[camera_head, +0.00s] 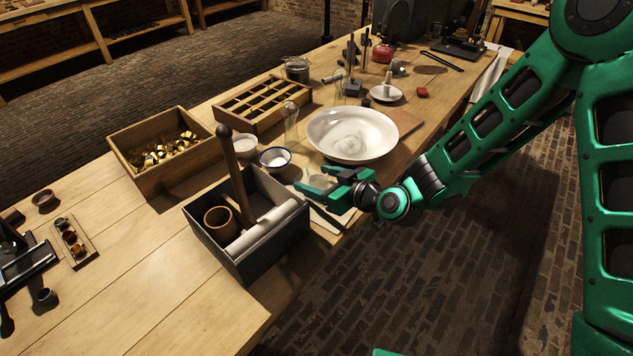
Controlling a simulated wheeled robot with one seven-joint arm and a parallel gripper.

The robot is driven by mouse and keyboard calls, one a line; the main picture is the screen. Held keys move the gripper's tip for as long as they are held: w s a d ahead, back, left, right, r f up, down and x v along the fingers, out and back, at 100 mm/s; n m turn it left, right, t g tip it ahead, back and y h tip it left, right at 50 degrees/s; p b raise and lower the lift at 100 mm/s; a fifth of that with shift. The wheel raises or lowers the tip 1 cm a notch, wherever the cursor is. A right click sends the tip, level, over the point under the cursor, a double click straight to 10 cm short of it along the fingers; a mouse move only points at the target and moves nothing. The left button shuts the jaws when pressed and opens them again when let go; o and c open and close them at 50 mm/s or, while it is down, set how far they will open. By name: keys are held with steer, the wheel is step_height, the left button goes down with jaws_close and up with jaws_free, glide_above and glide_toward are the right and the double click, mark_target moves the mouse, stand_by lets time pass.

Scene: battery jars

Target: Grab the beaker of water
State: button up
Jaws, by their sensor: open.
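My gripper (312,178) reaches over the front edge of the table, with its green fingers apart and pointing left. A small clear glass vessel (319,182), which looks like the beaker, shows between the fingers. It is partly hidden by them, and I cannot tell whether the fingers touch it. Its water level is too small to make out.
A wide white basin (383,124) stands just behind my gripper, with clear glass in it. A dark tool caddy (268,257) is at the left front, near a white enamel bowl (275,157). A tall clear glass (290,118) and a wooden divided tray (236,124) stand farther back.

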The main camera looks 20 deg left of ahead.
steer(key=shift+x, duration=1.85)
steer(key=shift+f, duration=0.15)
steer(key=c, duration=1.2)
steer(key=shift+c, duration=0.2)
